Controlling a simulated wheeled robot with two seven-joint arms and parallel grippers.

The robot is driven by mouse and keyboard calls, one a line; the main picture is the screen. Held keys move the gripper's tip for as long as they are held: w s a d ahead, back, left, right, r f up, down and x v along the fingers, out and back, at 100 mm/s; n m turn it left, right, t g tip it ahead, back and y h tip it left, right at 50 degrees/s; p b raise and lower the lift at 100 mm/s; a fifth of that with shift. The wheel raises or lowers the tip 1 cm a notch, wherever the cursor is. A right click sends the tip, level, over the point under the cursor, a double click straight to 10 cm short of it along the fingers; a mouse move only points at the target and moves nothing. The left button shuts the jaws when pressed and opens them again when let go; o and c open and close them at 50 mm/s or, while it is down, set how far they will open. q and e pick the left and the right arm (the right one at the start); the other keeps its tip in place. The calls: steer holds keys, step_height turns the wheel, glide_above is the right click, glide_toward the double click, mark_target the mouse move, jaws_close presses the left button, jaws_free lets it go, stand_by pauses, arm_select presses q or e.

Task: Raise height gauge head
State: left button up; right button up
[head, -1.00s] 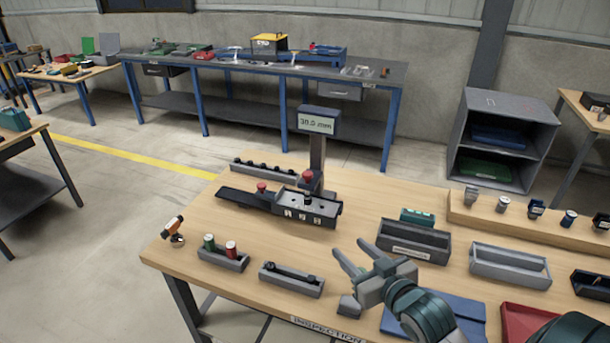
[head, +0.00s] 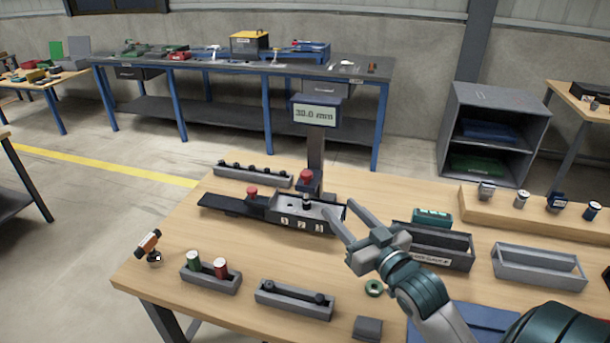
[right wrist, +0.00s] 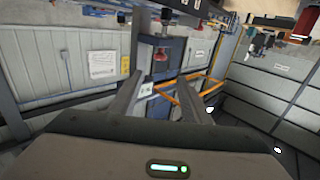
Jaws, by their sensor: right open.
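The height gauge stands on the wooden table: a dark column (head: 316,150) with a display (head: 316,113) reading about 30.0 mm. A red knob (head: 306,177) sits on the gauge head at the column's lower part, above the grey fixture tray (head: 290,222). My right gripper (head: 337,206) is open and empty, its fingers pointing at the gauge from the right front, apart from the knob in the head view. In the right wrist view, a red knob (right wrist: 160,55) shows beyond and between the open fingers (right wrist: 163,78). My left gripper is not in view.
A second red knob (head: 252,192) stands left on the fixture. A bin with green and red cylinders (head: 211,277), a low grey tray (head: 294,300) and a green ring (head: 374,288) lie in front. Grey bins (head: 538,267) stand at right.

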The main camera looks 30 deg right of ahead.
mark_target(309, 177)
steer(key=w+p, duration=0.1)
steer(key=w, duration=0.4)
steer(key=w+d+p, duration=0.1)
steer(key=w+p, duration=0.1)
steer(key=w, duration=0.3)
steer(key=w+p, duration=0.1)
steer(key=w, duration=0.5)
steer(key=shift+d+p, duration=0.15)
steer(key=shift+p, duration=0.2)
steer(key=shift+w, duration=0.8)
steer(key=shift+c, duration=0.5)
steer(key=shift+f, duration=0.1)
jaws_close()
